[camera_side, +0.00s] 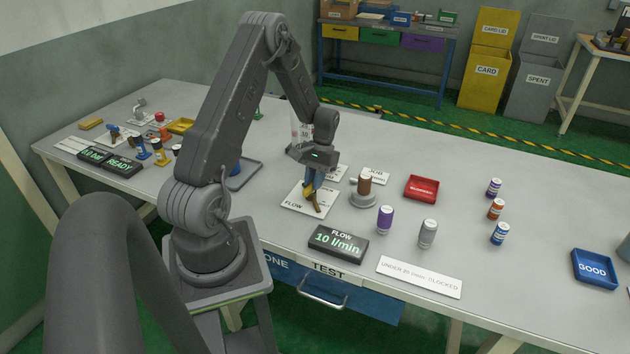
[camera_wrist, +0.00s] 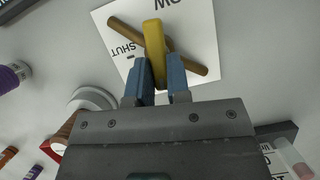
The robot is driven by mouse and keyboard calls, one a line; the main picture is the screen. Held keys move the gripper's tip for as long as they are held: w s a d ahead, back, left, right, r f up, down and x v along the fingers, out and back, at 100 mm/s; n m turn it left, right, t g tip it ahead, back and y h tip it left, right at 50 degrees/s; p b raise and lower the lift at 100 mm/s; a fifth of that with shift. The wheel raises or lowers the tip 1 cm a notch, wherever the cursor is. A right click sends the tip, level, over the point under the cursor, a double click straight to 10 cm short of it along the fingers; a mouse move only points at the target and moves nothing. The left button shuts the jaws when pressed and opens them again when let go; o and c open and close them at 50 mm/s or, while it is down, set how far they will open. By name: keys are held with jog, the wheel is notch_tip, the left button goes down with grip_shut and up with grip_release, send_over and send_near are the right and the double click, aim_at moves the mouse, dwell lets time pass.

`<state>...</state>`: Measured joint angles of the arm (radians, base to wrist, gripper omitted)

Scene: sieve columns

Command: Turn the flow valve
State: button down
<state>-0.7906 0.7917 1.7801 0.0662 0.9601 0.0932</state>
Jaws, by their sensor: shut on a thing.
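The flow valve is a yellow handle (camera_side: 308,190) with a brown bar (camera_side: 317,204) on a white plate (camera_side: 294,209) marked FLOW. In the wrist view the yellow handle (camera_wrist: 153,38) stands between the blue fingers of my gripper (camera_wrist: 158,78), which is shut on it. The brown bar (camera_wrist: 190,66) crosses under the handle at an angle. The plate (camera_wrist: 195,25) shows the word SHUT beside the handle. In the side view my gripper (camera_side: 312,180) is low over the plate, partly hiding the handle. A black display (camera_side: 338,243) reads FLOW 10 l/min.
A brown column (camera_side: 364,184) on a round grey stand is close right of the valve. Purple (camera_side: 385,220) and grey (camera_side: 428,234) cylinders stand nearer the front. A red tray (camera_side: 421,188) lies further right. A white sign (camera_side: 419,277) lies at the front edge.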

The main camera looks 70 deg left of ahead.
jog(key=shift+n, duration=0.7)
jog(key=shift+s+h, duration=0.1)
jog(key=shift+h, duration=0.2)
jog(key=c, duration=1.1)
grip_release()
jog(key=shift+t, duration=0.3)
jog(key=shift+a, duration=0.1)
jog(key=v, duration=1.3)
jog(key=shift+r, duration=0.4)
